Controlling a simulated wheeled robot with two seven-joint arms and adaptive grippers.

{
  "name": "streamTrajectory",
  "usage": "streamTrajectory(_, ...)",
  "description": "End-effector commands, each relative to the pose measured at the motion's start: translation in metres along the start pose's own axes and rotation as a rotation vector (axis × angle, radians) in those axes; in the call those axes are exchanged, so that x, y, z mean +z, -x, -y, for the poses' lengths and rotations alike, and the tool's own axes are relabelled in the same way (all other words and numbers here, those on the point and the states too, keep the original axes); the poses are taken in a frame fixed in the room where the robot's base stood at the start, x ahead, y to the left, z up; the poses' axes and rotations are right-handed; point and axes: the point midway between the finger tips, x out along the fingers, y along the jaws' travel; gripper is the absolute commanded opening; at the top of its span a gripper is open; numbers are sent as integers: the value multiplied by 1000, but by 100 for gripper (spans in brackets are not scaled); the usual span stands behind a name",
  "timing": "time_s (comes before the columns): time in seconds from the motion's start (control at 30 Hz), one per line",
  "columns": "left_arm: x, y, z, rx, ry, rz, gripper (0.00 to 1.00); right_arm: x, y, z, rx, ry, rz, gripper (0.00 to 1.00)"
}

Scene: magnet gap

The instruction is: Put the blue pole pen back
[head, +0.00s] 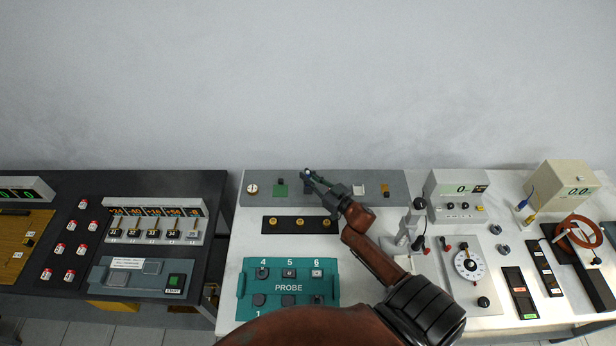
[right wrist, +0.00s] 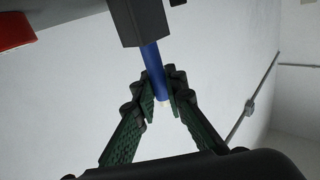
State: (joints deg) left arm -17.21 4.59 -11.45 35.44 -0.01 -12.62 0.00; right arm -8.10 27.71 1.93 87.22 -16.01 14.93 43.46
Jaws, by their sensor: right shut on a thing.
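My right gripper (head: 310,178) is over the grey strip at the back of the white table. In the right wrist view the fingers of this gripper (right wrist: 160,92) are shut on a blue rod, the blue pole pen (right wrist: 152,58), with its pale tip showing between the fingertips. The other end of the pen meets a dark grey block (right wrist: 138,20). In the head view the held pen cannot be made out at the fingertips. My left gripper is not in view.
A teal PROBE panel (head: 288,288) lies in front, below a black strip with yellow buttons (head: 270,225). A grey stand (head: 404,236), a dial plate (head: 470,285) and a meter box (head: 462,196) are on the right. Small blue (head: 525,200) and yellow (head: 531,218) pieces stand farther right.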

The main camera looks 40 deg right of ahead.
Motion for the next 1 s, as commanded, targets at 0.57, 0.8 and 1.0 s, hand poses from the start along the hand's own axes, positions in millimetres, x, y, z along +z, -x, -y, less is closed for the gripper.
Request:
streamTrajectory(0.57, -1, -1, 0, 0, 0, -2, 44, 2, 0, 0, 0, 0, 1, 29)
streamTrajectory(0.8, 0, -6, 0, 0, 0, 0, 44, 5, 0, 0, 0, 1, 1, 29)
streamTrajectory(1.0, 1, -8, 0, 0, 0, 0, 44, 6, 28, -1, 1, 0, 4, 29)
